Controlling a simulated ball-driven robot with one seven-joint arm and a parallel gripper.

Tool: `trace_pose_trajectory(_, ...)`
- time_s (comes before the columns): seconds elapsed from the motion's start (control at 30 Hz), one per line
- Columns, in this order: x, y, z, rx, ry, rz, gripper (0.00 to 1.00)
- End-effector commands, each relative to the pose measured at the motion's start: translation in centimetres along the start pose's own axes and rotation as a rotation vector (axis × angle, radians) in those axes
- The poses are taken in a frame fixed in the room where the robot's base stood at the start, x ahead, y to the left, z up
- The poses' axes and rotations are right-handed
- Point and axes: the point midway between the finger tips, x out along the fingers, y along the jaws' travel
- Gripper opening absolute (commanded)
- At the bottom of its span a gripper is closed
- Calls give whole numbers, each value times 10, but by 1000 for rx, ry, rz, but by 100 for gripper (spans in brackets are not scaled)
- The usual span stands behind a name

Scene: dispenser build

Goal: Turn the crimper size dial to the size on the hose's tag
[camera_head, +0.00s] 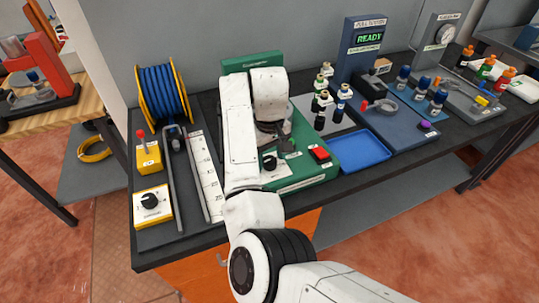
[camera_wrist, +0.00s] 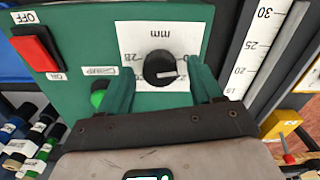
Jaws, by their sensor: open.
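The green crimper (camera_head: 310,178) stands mid-bench, partly hidden behind my arm. Its black size dial (camera_head: 270,162) sits on a white plate marked mm. In the head view my gripper (camera_head: 284,146) is just above the dial. Blue hose (camera_head: 160,92) is wound on a yellow reel; I see no readable size tag.
The crimper has a red switch (camera_wrist: 36,47) marked OFF and a green button (camera_wrist: 98,98). A white ruler (camera_head: 207,177) and a yellow dial box (camera_head: 152,205) lie left of it. A blue tray (camera_head: 360,151) and bottle-like fittings (camera_head: 321,110) stand to the right.

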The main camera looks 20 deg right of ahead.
Motion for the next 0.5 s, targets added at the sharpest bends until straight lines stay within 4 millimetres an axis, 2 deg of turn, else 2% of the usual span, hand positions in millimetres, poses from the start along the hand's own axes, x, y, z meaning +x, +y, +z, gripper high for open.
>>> trace_pose_trajectory(0.33,4,0,0,0,1,0,65)
trace_pose_trajectory(0.5,4,0,0,0,1,0,49)
